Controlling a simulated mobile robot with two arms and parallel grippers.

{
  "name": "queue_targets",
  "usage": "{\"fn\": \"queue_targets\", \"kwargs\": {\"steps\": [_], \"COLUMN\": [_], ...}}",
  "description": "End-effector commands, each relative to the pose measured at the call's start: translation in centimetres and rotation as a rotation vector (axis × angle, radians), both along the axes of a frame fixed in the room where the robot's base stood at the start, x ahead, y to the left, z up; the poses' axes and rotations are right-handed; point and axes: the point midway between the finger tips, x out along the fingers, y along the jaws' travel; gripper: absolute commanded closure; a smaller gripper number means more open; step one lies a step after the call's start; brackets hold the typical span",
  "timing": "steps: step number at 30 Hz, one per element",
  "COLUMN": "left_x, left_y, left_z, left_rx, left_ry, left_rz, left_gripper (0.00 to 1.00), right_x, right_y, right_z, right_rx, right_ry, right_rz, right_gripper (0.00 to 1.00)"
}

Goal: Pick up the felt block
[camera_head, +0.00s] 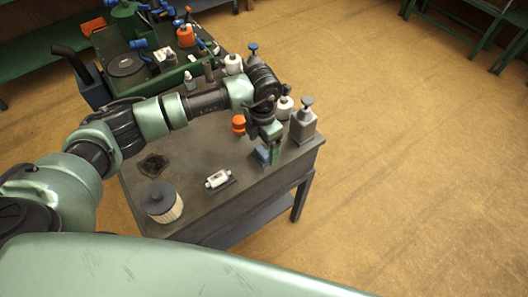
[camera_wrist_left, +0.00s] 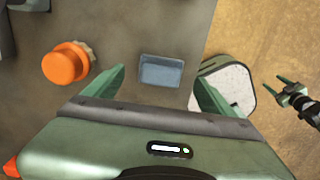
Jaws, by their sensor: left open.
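A small blue-grey block (camera_wrist_left: 162,71), which I take to be the felt block, lies on the dark table top close to its edge. In the head view it shows as a blue patch (camera_head: 262,155) beside my left fingers, partly hidden by them. My left gripper (camera_head: 271,154) points down at the table and is open. In the left wrist view its two green fingertips (camera_wrist_left: 158,78) stand on either side of the block, with a gap on each side. My right gripper (camera_wrist_left: 272,87) shows small at the right of the wrist view, over the floor, open and empty.
An orange-capped item (camera_head: 238,123) stands near the left gripper. A small white part (camera_head: 217,180) and a round filter (camera_head: 161,201) lie nearer the front. The table middle is clear.

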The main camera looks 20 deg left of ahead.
Motion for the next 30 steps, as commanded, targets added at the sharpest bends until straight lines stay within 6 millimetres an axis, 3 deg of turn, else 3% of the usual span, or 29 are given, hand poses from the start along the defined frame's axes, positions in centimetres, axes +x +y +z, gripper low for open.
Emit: {"fn": "queue_targets", "kwargs": {"steps": [1, 6, 14, 17, 21, 22, 30], "left_x": [-0.3, -0.1, -0.1, -0.1, -0.1, -0.1, -0.1], "left_y": [0.0, 0.0, 0.0, 0.0, 0.0, 0.0, 0.0], "left_z": [-0.5, -2.7, -3.1, -3.1, -3.1, -3.1, -2.9], "left_rx": [0.000, -0.001, 0.000, 0.000, 0.000, 0.000, -0.001], "left_ry": [0.006, 0.002, 0.000, 0.000, 0.000, 0.000, -0.001], "left_rz": [0.001, 0.001, 0.001, 0.001, 0.001, 0.001, 0.001], "left_gripper": [0.15, 0.15, 0.15, 0.38, 0.77, 0.81, 0.81], "right_x": [-0.1, -1.0, -1.8, -1.8, -1.6, -1.6, -1.3], "right_y": [-0.1, -0.1, 0.1, 0.4, 0.8, 0.9, 0.9], "right_z": [0.9, 1.1, 1.0, 1.0, 1.0, 1.0, 1.0], "right_rx": [-0.001, -0.001, 0.001, 0.004, 0.009, 0.010, 0.009], "right_ry": [0.002, 0.014, 0.026, 0.025, 0.023, 0.023, 0.019], "right_rz": [0.000, 0.000, -0.001, -0.002, -0.003, -0.003, -0.002], "right_gripper": [0.45, 0.45, 0.45, 0.45, 0.45, 0.45, 0.45]}}
